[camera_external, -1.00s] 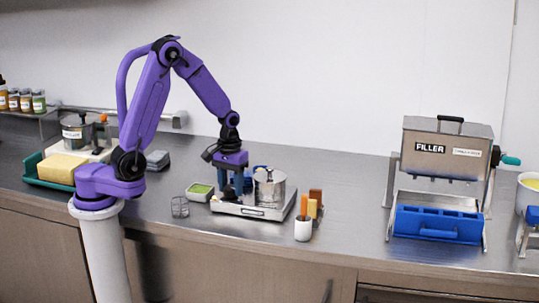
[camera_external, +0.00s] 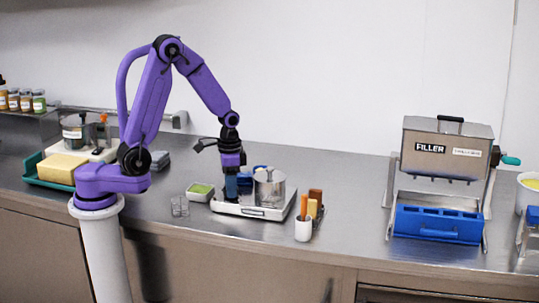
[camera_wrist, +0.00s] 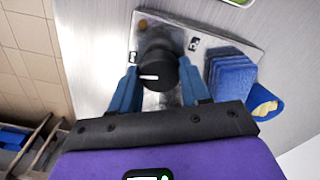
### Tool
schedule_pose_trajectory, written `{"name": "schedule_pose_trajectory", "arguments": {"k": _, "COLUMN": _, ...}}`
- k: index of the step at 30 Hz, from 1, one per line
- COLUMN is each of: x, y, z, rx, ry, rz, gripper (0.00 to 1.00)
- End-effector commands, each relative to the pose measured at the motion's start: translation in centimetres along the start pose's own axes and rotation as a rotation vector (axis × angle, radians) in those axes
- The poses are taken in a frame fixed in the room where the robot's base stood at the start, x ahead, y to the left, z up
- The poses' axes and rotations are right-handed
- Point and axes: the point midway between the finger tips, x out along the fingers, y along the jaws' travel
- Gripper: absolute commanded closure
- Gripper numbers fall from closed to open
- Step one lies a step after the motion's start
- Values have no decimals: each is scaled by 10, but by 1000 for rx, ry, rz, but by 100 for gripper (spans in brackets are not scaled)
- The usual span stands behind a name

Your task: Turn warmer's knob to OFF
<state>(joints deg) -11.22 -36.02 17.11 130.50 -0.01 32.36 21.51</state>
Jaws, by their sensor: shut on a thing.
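The warmer (camera_external: 252,211) is a low pale base on the counter with a metal pot (camera_external: 270,190) on its right part. Its black round knob (camera_wrist: 160,62) shows in the wrist view, with a white pointer line toward the left of the picture. Small dark-marked labels sit on the metal plate at the knob's left and upper right; I cannot read them. My gripper (camera_external: 231,192) points down over the left part of the warmer. Its blue fingers (camera_wrist: 157,80) are shut on the knob from both sides. In the external view the gripper hides the knob.
A small tray with green contents (camera_external: 200,190) and a wire item (camera_external: 180,206) stand left of the warmer. The counter toward the filler (camera_external: 447,150) is clear.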

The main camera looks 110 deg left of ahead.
Motion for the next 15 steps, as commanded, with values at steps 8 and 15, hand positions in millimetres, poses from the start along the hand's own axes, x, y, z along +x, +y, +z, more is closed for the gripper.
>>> {"name": "schedule_pose_trajectory", "arguments": {"k": 8, "x": 0, "y": 0, "z": 1, "rx": 140, "ry": -2, "rz": 1, "gripper": 84}}
{"name": "schedule_pose_trajectory", "arguments": {"k": 15, "x": 0, "y": 0, "z": 1, "rx": 191, "ry": -2, "rz": 1, "gripper": 84}}
